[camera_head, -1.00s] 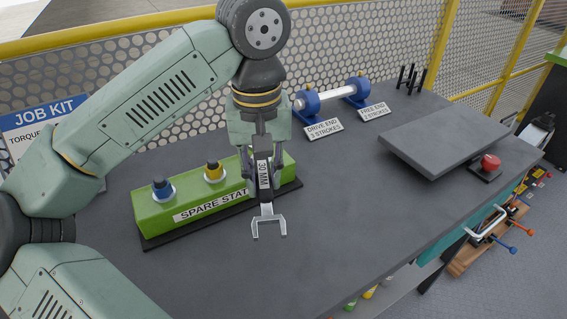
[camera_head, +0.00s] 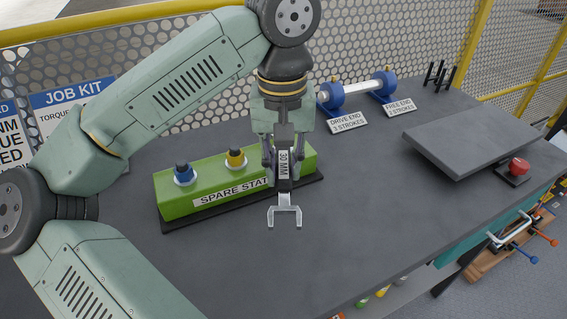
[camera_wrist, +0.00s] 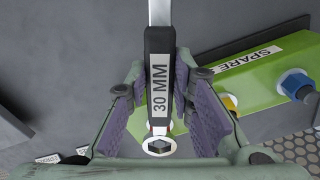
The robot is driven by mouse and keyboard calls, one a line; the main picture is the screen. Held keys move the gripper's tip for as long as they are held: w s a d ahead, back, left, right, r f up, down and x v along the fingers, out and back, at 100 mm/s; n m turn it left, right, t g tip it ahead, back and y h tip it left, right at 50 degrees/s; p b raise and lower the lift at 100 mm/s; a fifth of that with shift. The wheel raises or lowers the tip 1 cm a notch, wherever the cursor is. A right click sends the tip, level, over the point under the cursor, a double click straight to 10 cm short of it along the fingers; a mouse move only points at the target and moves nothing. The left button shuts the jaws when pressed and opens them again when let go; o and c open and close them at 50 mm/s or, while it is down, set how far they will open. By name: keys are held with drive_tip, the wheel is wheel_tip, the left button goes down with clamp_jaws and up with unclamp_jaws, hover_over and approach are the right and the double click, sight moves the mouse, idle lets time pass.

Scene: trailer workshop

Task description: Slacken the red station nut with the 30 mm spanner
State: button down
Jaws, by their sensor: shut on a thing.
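My gripper (camera_head: 284,165) is shut on the black handle of the 30 mm spanner (camera_head: 285,213). The spanner's silver open jaw hangs down in front of the green block marked SPARE STAT (camera_head: 190,208), clear of any nut. In the wrist view the handle (camera_wrist: 159,85) lies between both finger pads (camera_wrist: 159,105). A pale ring with a dark hexagon shows at its near end. The block carries a blue nut (camera_head: 183,175) and a yellow nut (camera_head: 236,159). Only slivers of red show beside the handle's near end in the wrist view; the red nut is otherwise hidden.
Behind stands a shaft on blue supports (camera_head: 357,91), with DRIVE END and FREE END signs. A grey raised plate (camera_head: 465,135) and a red push button (camera_head: 518,167) are at the right. The middle front of the bench (camera_head: 350,220) is clear. A mesh fence runs behind.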

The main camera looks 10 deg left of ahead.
drive_tip(key=shift+f, duration=0.15)
drive_tip(key=shift+f+b, duration=0.9)
drive_tip(key=shift+f, duration=0.1)
drive_tip(key=w+d+n+b, duration=0.1)
drive_tip(key=w+d+n, duration=0.2)
drive_tip(key=d+n, duration=0.3)
drive_tip(key=shift+n, duration=0.4)
